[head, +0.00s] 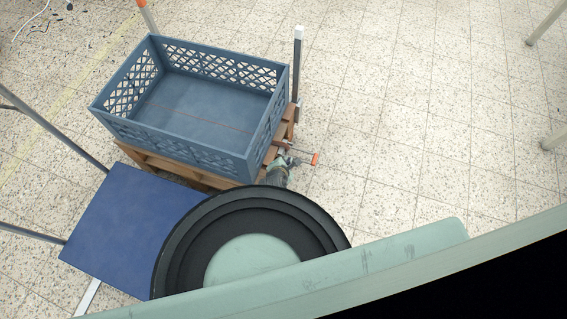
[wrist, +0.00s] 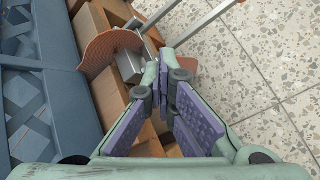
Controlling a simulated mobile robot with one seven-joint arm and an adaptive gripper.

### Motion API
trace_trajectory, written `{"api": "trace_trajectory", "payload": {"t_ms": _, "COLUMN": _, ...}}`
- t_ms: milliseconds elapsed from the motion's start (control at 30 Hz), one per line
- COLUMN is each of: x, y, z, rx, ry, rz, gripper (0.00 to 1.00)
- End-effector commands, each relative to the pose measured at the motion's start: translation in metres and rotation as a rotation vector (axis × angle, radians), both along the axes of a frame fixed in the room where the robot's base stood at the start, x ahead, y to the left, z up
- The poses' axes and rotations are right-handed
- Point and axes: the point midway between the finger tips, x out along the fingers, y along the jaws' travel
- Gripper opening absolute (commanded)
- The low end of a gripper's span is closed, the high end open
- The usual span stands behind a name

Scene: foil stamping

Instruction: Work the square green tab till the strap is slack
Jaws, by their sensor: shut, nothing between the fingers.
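No square green tab and no strap can be made out in either view. In the wrist view my gripper (wrist: 168,64) is shut and empty, its purple-padded fingers meeting at the tips. The tips are close to a grey metal block (wrist: 130,66) and an orange-brown flat piece (wrist: 104,48) at the wooden pallet's edge; I cannot tell whether they touch. In the head view my gripper (head: 287,160) is small and partly hidden behind my own arm, at the pallet's right side. An orange piece (head: 315,159) shows just right of it.
A blue-grey crate (head: 272,108), open-topped and empty, sits on the wooden pallet (head: 192,176). A grey post with a white top (head: 298,68) stands at the pallet's right corner. A dark blue panel (head: 125,225) is at left.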

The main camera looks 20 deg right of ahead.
Motion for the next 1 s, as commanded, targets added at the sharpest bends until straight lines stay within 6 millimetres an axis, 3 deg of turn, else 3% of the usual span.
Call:
{"api": "trace_trajectory", "payload": {"t_ms": 267, "x": -0.001, "y": 0.001, "z": 0.001, "rx": 0.001, "ry": 0.002, "rz": 0.000, "gripper": 0.00}}
{"api": "trace_trajectory", "payload": {"t_ms": 633, "x": -0.001, "y": 0.001, "z": 0.020, "rx": 0.001, "ry": 0.002, "rz": 0.001, "gripper": 0.00}}
{"api": "trace_trajectory", "payload": {"t_ms": 1000, "x": -0.001, "y": 0.000, "z": 0.021, "rx": 0.001, "ry": 0.001, "rz": 0.000, "gripper": 0.00}}
